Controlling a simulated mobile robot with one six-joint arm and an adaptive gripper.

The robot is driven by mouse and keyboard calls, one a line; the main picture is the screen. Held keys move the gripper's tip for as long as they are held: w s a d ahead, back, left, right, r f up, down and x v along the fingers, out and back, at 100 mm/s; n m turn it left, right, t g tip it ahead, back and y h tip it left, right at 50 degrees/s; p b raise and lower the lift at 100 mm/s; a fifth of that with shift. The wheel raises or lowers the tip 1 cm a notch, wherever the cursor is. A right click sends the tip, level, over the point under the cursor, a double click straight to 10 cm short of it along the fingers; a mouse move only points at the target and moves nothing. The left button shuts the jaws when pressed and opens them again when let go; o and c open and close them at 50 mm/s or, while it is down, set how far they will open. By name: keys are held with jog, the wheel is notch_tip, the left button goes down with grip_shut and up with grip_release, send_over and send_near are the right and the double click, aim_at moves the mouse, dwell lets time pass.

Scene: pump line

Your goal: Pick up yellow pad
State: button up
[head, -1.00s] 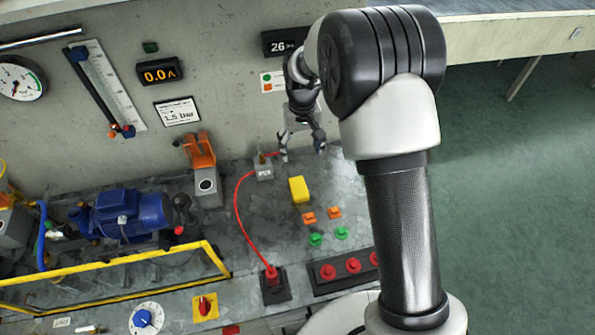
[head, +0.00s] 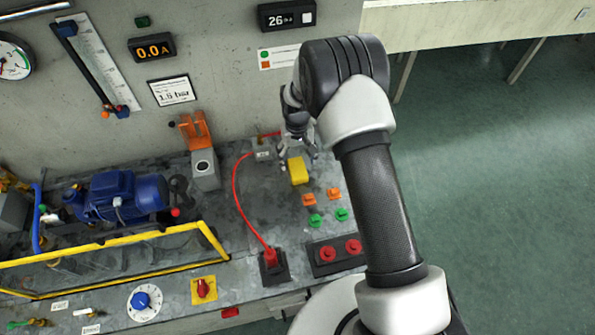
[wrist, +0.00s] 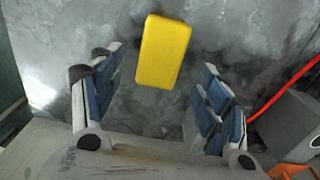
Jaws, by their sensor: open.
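The yellow pad (head: 298,171) is a small block lying on the grey metal bench top, right of the red cable. In the wrist view the yellow pad (wrist: 163,52) lies ahead of my gripper (wrist: 160,95), at the height of the gap between the fingers and a little beyond the tips. My gripper (head: 297,160) is open and empty, just above and behind the pad in the head view. Its two blue-padded fingers stand apart, one on each side of the pad's line. I cannot tell the exact height above the pad.
A red cable (head: 235,205) runs from a grey box (head: 263,154) to a red plug (head: 270,257) left of the pad. Orange pieces (head: 309,200) and green pieces (head: 315,220) lie in front of it. An orange-topped device (head: 204,165) stands to the left.

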aim_at(297, 168)
jog(key=f, duration=0.1)
jog(key=f+b, duration=0.1)
jog(key=f, duration=0.3)
jog(key=shift+s+f, duration=0.1)
jog(key=shift+s, duration=0.2)
jog(key=c, duration=1.1)
jog(key=shift+o, duration=0.2)
notch_tip(297, 168, up, 20)
jog(key=p, duration=0.3)
